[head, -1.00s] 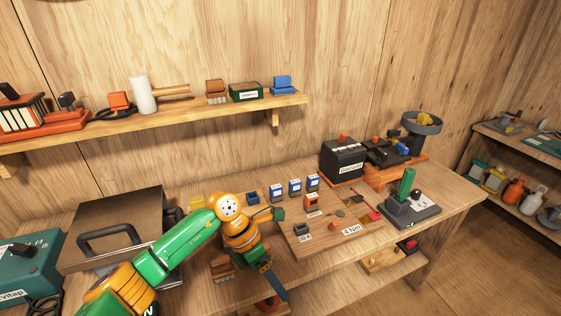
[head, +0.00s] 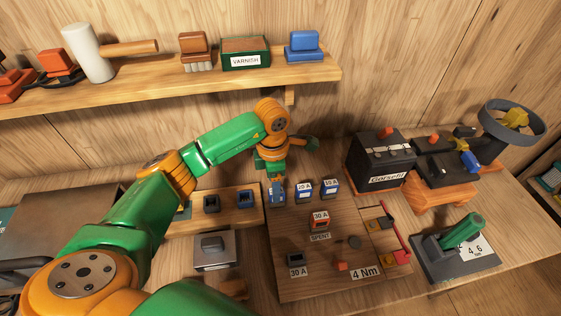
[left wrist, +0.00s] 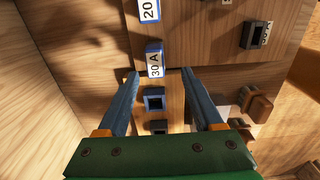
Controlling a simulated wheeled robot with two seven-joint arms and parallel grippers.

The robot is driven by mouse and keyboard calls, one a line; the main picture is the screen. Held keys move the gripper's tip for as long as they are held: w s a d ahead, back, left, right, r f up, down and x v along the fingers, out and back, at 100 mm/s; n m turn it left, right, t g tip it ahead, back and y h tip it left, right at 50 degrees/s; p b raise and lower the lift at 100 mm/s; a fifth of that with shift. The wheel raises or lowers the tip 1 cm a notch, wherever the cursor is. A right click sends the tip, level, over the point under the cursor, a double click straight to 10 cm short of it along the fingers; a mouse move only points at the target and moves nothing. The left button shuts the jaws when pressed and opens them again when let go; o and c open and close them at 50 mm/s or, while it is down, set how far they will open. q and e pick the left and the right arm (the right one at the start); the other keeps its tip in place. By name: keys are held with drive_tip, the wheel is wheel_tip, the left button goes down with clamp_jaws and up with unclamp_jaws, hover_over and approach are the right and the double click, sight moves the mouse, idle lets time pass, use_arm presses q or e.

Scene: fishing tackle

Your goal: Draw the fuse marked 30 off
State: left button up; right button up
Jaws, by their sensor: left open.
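A blue fuse with a white label reading 30 A (left wrist: 155,62) stands at the left of a row of blue fuses; in the head view my gripper partly covers it (head: 277,192). My left gripper (left wrist: 160,74) is open, its two blue fingers on either side of this fuse's near end, with nothing visibly gripped. In the head view the left gripper (head: 275,181) points down over it. An orange fuse marked 30 A (head: 319,219) sits on the board above a SPENT label. A dark, hollow block (head: 295,259) lies by another 30 A label. My right gripper is out of view.
Blue fuses marked 20 A (head: 304,191) and 10 A (head: 330,188) stand close to the right. A wooden strip with hollow blocks (head: 246,199) lies to the left.

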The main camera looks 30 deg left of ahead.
use_arm(q)
drive_tip(key=f, duration=0.3)
drive_tip(key=shift+w+f, duration=0.2)
drive_tip(key=shift+w, duration=0.1)
drive_tip(key=shift+w+f, duration=0.25)
drive_tip(key=shift+w, duration=0.1)
drive_tip(key=shift+s+r, duration=0.2)
drive_tip(key=shift+s, duration=0.05)
drive_tip(key=c, duration=0.5)
clamp_jaws()
drive_tip(key=shift+w+r+p, duration=0.1)
drive_tip(key=shift+r+p, duration=1.75)
drive_tip(key=shift+r, duration=0.4)
drive_tip(key=shift+f, duration=0.1)
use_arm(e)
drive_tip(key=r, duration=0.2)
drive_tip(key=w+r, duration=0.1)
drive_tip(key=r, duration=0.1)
